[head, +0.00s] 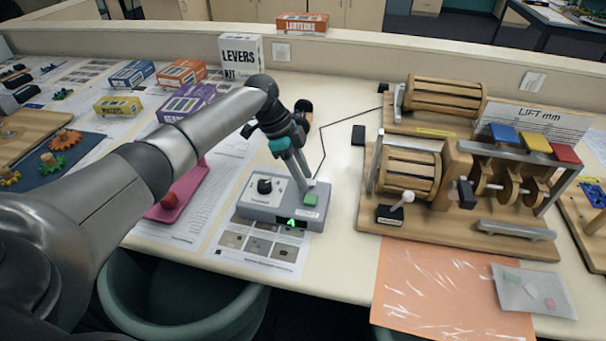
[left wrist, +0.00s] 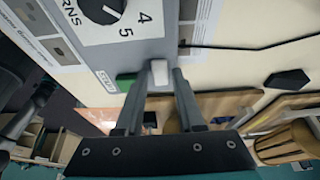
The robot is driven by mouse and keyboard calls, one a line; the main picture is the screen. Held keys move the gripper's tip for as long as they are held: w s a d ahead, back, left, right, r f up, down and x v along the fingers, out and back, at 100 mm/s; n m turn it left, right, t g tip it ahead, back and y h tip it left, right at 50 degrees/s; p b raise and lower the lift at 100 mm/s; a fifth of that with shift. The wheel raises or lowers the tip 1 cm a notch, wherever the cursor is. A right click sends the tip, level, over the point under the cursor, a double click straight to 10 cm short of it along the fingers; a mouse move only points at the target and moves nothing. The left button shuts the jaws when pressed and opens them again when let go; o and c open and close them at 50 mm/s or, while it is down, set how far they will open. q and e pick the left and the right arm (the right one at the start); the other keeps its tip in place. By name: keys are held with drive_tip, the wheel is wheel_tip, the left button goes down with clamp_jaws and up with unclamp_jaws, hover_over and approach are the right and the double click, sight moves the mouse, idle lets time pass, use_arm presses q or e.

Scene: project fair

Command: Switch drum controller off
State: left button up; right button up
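The drum controller (head: 258,213) is a grey box at the table's front edge, with a black dial (head: 265,186), a green button (head: 310,199) and a lit green display (head: 292,223). In the left wrist view the dial (left wrist: 103,8) shows beside the numbers 4 and 5. My left gripper (head: 303,178) points down at the controller's right end. Its fingers are apart with nothing held. In the left wrist view a small white button (left wrist: 159,72) shows between the fingertips, and the green button (left wrist: 126,82) is just left of them. Contact cannot be told. My right gripper is not in view.
A wooden drum machine (head: 460,185) stands to the right, with a black cable (head: 340,122) between it and the controller. A pink base with a red knob (head: 180,195) is left of the controller. An orange sheet (head: 430,290) lies at the front right.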

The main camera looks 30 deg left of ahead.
use_arm(q)
drive_tip(key=shift+f, duration=0.1)
clamp_jaws()
idle(0.4)
drive_tip(key=y+p, duration=0.1)
drive_tip(key=p, duration=0.1)
drive_tip(key=d+y+p, duration=0.1)
drive_tip(key=p, duration=0.1)
drive_tip(key=shift+w+r+g+y+p, duration=0.15)
drive_tip(key=shift+r+g+y+p, duration=0.15)
drive_tip(key=shift+r+p, duration=0.1)
drive_tip(key=shift+d+f+y+p, duration=0.1)
drive_tip(key=shift+y+p, duration=0.25)
drive_tip(key=shift+y, duration=0.05)
drive_tip(key=shift+f+g+y, duration=0.15)
drive_tip(key=shift+g+y, duration=0.15)
drive_tip(key=shift+y, duration=0.4)
